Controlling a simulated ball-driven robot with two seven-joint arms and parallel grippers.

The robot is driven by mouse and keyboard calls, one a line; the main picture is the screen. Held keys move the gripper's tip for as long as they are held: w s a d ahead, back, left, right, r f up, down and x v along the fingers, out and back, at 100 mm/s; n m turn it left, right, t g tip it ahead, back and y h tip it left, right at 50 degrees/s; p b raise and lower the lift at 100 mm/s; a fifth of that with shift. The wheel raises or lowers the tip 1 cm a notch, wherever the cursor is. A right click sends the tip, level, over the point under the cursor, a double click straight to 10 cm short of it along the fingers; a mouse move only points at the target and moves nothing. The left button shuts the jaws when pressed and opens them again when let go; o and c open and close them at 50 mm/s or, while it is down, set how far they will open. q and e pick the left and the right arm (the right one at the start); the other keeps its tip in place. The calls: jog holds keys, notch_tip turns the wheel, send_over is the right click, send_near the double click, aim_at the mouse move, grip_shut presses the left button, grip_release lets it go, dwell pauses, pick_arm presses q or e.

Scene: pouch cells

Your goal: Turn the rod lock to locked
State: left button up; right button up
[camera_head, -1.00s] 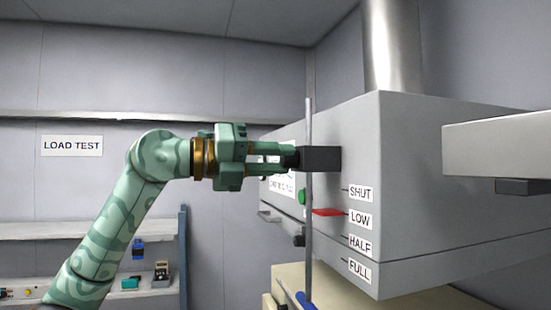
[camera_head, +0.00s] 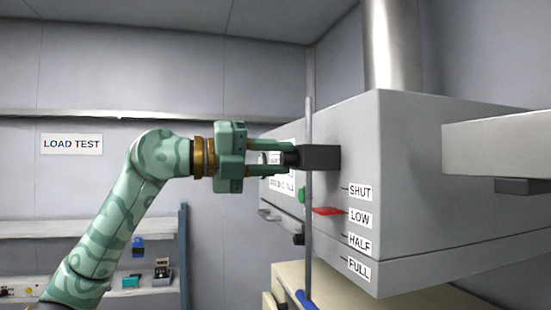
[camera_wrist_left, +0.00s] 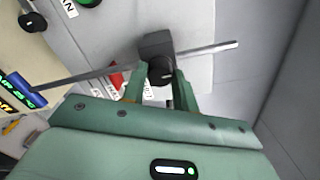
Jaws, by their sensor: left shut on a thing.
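The rod lock is a dark block (camera_head: 321,157) around a thin upright metal rod (camera_head: 309,115), on the near side of a grey hood. Its round black knob (camera_wrist_left: 160,70) faces my left gripper (camera_head: 290,157) and carries a small pale mark. My left gripper is shut on the knob, one finger on each side in the left wrist view (camera_wrist_left: 160,78). The fingers partly hide the knob in the head view. Lettering near the lock is partly covered, so I cannot read the lock's setting. My right gripper is not in view.
A red pointer (camera_head: 327,211) sits by the LOW label (camera_head: 360,218) on the hood (camera_head: 420,180). A green button (camera_head: 302,195) is behind the rod. A shelf (camera_head: 130,292) with small devices stands at the lower left. The space above my left arm is clear.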

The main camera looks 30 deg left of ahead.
pick_arm(q)
jog(key=o, duration=1)
jog(key=shift+a, duration=0.15)
jog(key=shift+s+a, duration=0.1)
jog(key=shift+s, duration=0.05)
jog(key=b+v, duration=0.5)
jog(key=v, duration=1.1)
jog(key=shift+a, duration=0.1)
